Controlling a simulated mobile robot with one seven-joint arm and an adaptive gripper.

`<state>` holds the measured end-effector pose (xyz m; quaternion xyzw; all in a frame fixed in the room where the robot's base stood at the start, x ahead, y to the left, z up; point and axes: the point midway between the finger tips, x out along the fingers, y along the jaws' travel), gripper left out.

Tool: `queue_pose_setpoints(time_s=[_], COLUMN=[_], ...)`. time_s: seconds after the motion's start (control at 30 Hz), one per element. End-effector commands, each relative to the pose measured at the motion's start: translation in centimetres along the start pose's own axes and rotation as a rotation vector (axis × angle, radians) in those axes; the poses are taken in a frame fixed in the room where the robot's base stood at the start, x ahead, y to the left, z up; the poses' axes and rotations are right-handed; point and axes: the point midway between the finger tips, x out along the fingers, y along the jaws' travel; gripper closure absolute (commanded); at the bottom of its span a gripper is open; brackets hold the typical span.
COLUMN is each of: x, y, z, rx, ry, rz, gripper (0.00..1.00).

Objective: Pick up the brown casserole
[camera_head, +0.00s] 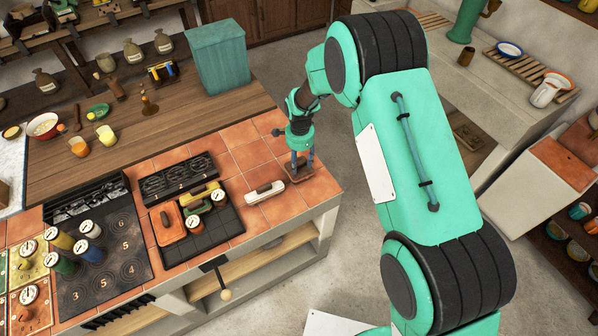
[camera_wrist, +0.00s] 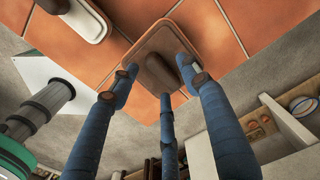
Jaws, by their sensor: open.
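The brown casserole (camera_wrist: 157,42) is a small rounded-rectangular dish with a dark knob-like handle on its lid. It sits on the terracotta tiles near the counter's corner, and shows small in the head view (camera_head: 294,177), partly hidden by my gripper. My gripper (camera_head: 301,164) points down over it. In the wrist view my gripper's blue fingers (camera_wrist: 163,86) are spread apart, on either side of the handle and in front of it. They are open and hold nothing; whether any finger touches the lid I cannot tell.
A white casserole (camera_head: 264,192) lies just left of the brown one, also in the wrist view (camera_wrist: 78,20). A black tray (camera_head: 225,228) with several coloured items is further left, beside the stove top (camera_head: 105,262). A teal bin (camera_head: 218,58) stands behind. The counter edge is close.

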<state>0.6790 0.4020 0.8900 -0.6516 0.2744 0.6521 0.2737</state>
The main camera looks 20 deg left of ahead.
Motion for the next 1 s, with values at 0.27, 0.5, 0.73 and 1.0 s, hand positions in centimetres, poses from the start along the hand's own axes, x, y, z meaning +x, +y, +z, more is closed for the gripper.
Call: queue_pose_setpoints(time_s=[0.27, 0.5, 0.73, 1.0], x=[0.78, 0.78, 0.78, 0.77], y=[-0.06, -0.04, -0.04, -0.04], z=[-0.01, -0.01, -0.01, -0.01], rx=[0.0, 0.0, 0.0, 0.0], ry=[0.0, 0.0, 0.0, 0.0], rz=[-0.001, -0.001, -0.001, -0.001], gripper=[0.53, 0.53, 0.65, 1.0])
